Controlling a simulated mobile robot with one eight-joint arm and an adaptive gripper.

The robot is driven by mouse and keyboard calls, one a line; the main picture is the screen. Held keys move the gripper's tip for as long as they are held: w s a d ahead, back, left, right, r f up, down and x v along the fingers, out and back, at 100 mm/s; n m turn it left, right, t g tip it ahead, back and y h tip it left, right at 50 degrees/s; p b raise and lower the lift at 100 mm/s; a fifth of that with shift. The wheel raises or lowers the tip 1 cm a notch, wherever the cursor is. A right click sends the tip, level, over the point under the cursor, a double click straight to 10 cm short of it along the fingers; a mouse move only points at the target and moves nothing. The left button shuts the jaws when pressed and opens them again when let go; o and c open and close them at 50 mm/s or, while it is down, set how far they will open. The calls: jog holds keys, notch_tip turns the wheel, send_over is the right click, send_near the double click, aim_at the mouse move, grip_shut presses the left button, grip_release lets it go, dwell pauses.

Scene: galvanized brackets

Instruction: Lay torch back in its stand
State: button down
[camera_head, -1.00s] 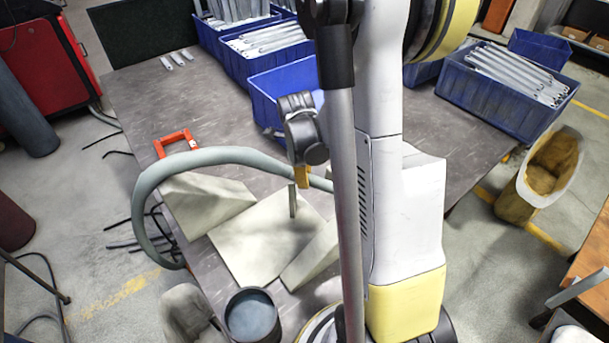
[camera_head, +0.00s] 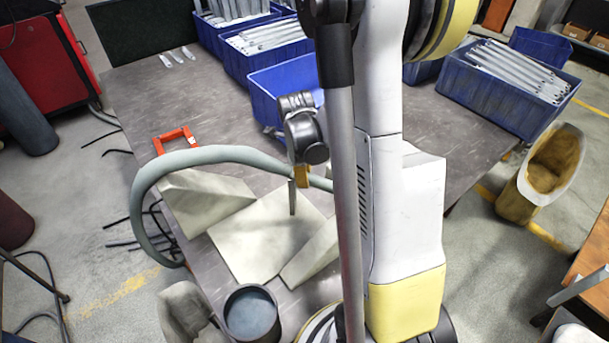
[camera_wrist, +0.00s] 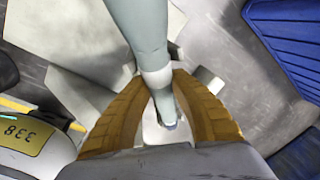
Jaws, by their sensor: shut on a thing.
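The torch is a grey-green hose-like body with a pale collar; it shows in the wrist view (camera_wrist: 145,30) between my gripper's brown fingers (camera_wrist: 163,85). Its narrow end points down and away from the collar. In the head view, the torch's hose (camera_head: 205,157) arcs left from my gripper (camera_head: 301,177) and drops past the table edge. My gripper is shut on the torch, above a pale stand (camera_head: 255,240) with a flat plate and a wedge block on each side. A thin upright piece shows beneath my gripper. The gap between torch and stand cannot be judged.
A grey cup (camera_head: 252,315) stands at the table's near edge. An orange-red frame (camera_head: 173,138) lies behind the hose. Blue bins (camera_head: 500,100) with metal brackets line the back and right; an empty-looking blue bin (camera_head: 275,85) stands behind my gripper.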

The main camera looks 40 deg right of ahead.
jog(key=c, duration=1.2)
grip_release()
jog(key=shift+o, duration=0.2)
notch_tip(320, 180, up, 12)
jog(key=a, duration=0.1)
jog(key=shift+s+a, duration=0.35)
jog(key=shift+f, duration=0.1)
jog(key=s+a+r+n+t, duration=0.3)
jog(key=s+a+n, duration=0.1)
jog(key=a+n, duration=0.6)
jog(key=s+a+r+n+t+y, duration=0.1)
jog(key=s+a+r+n+t, duration=0.2)
jog(key=a+n, duration=0.7)
jog(key=s+n, duration=0.1)
jog(key=n, duration=0.6)
jog(key=shift+r, duration=0.4)
